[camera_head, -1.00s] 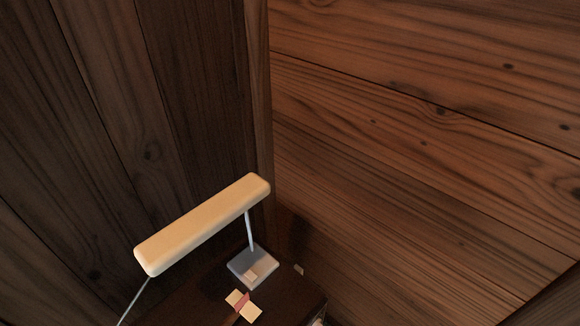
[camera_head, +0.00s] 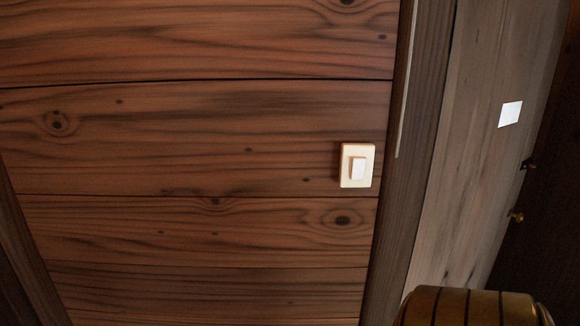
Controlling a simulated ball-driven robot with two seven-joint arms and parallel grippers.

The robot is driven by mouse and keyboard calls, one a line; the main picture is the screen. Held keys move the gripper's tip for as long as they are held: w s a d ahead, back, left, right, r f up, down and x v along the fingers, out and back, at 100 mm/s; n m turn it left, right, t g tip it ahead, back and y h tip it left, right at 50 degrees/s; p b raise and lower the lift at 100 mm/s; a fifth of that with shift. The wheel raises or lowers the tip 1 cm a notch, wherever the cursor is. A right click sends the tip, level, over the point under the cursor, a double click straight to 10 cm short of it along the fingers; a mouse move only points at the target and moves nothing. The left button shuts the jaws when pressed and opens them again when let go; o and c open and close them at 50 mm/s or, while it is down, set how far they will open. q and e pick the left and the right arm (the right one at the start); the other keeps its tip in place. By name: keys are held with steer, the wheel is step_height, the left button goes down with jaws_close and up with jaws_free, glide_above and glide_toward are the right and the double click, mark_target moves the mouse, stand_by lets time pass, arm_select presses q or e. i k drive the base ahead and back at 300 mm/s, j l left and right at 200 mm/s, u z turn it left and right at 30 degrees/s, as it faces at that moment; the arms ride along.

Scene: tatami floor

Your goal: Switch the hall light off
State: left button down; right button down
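A light switch (camera_head: 357,166) with a cream plate and a white rocker is fixed to the reddish wood plank wall, right of the middle of the view, close to a dark vertical post. I cannot tell from here which way the rocker is set. A second pale, flat plate (camera_head: 510,114) is on the greyer wall farther right; its details are too small to tell. Which of the two belongs to the hall light does not show. Neither of my grippers is in view.
A dark wooden post (camera_head: 398,200) stands right of the switch. A rounded, brown banded object (camera_head: 470,308) is at the bottom right, partly cut off. Small brass knobs (camera_head: 516,216) show on a dark surface at the far right. The wall left of the switch is bare.

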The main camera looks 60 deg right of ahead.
mark_target(359, 164)
steer(key=z, duration=0.45)
steer(key=k+l+z, duration=0.1)
steer(key=z, duration=0.4)
steer(key=l+z, duration=0.2)
steer(key=z, duration=0.25)
steer(key=l+z, duration=0.15)
steer(key=z, duration=0.3)
steer(key=k+j+u, duration=0.15)
steer(key=k+u, duration=0.3)
steer(key=k+j+u, duration=0.2)
steer(key=u, duration=0.3)
